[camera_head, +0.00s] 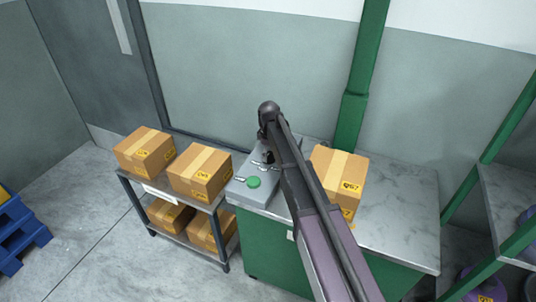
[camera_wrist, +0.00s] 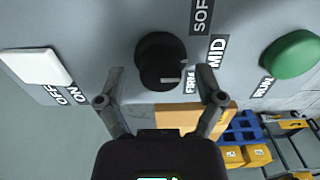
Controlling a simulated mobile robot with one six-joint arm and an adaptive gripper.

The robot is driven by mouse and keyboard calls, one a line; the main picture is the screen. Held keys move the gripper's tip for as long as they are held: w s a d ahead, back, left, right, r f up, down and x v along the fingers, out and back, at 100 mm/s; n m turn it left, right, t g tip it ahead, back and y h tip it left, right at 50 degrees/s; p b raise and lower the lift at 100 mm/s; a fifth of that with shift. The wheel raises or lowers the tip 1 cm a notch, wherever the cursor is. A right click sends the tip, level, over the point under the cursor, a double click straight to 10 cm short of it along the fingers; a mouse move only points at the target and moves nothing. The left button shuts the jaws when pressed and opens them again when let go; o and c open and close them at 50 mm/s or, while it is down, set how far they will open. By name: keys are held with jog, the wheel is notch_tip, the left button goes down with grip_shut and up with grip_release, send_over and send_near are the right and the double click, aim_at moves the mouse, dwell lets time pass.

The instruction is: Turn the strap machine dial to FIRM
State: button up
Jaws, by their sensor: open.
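The strap machine's grey control panel (camera_head: 240,191) lies on the counter in the head view. Its black round dial (camera_wrist: 160,55) is at the upper middle of the wrist view. SOFT (camera_wrist: 201,14), MID (camera_wrist: 216,50) and FIRM (camera_wrist: 190,81) labels stand to its right. A short pale mark on the dial's lower part points right, towards the FIRM label. My gripper (camera_wrist: 160,74) is open, with one finger on either side of the dial and visible gaps. I cannot tell how deep the fingertips reach. My arm hides most of the dial area in the head view.
A white OFF/ON switch (camera_wrist: 35,66) and a green button (camera_wrist: 291,54) flank the dial. A cardboard box (camera_head: 338,172) stands on the counter right of my arm. A two-level cart (camera_head: 226,235) with several boxes stands left. The counter's right part is clear.

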jog(key=c, duration=1.2)
jog(key=shift+o, duration=0.2)
jog(key=shift+m, duration=0.4)
jog(key=m, duration=0.8)
jog(key=shift+s, duration=0.1)
jog(key=o, duration=1.2)
jog(key=shift+c, duration=0.2)
